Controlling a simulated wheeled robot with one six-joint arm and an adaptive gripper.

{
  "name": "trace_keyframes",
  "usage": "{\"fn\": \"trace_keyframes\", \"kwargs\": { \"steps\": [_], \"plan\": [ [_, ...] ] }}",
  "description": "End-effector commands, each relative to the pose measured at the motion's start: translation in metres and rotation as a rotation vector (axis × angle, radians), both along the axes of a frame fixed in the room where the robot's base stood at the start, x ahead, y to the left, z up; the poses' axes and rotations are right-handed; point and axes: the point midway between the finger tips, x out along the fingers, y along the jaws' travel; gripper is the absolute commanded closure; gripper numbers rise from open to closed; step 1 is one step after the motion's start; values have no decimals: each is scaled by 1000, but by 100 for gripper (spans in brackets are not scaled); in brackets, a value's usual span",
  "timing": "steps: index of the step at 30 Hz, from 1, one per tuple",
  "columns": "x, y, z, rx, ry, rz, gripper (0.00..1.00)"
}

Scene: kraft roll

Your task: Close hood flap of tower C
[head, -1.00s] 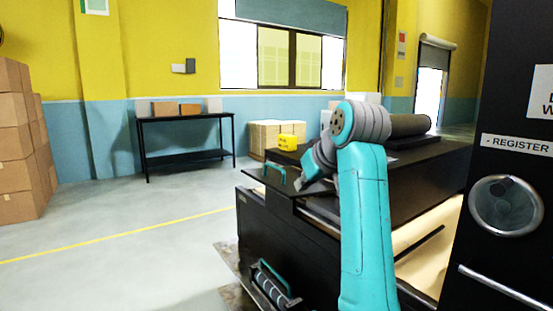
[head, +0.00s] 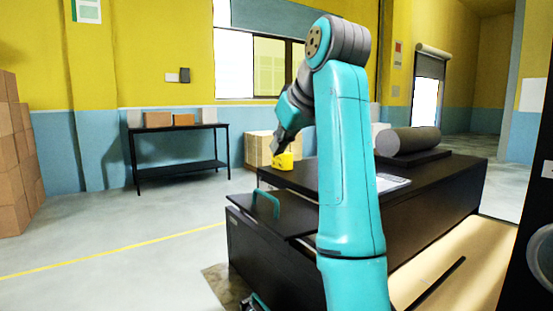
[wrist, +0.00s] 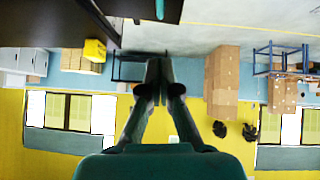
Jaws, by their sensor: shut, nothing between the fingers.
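A black flap (head: 287,222) with a teal handle (head: 266,203) lies roughly flat at the left end of the long black cabinet (head: 250,250) in the head view. I cannot read a tower letter on it. My gripper (head: 277,150) is above and beyond the handle, apart from it, and overlaps the yellow item in the picture. In the wrist view my gripper (wrist: 157,68) has its fingers together and empty. A strip of teal, perhaps the handle, shows at that view's top edge. My raised arm hides part of the cabinet.
The yellow item (head: 283,164) appears near the cabinet's far edge. A dark roll (head: 408,140) lies on the cabinet top. A black table (head: 178,128) with boxes stands by the wall, and stacked cartons (head: 12,150) stand at left. The floor between is clear.

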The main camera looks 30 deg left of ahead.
Motion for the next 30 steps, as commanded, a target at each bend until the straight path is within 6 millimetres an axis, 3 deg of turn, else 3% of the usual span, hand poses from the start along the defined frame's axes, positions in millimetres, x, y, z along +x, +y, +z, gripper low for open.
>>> {"fn": "trace_keyframes", "kwargs": {
  "steps": [15, 21, 30],
  "plan": [
    [30, 57, -67, -2, 2, -2, 100],
    [32, 54, -93, -1, 2, -2, 100],
    [33, 54, -103, -1, 0, -2, 100]
  ]
}}
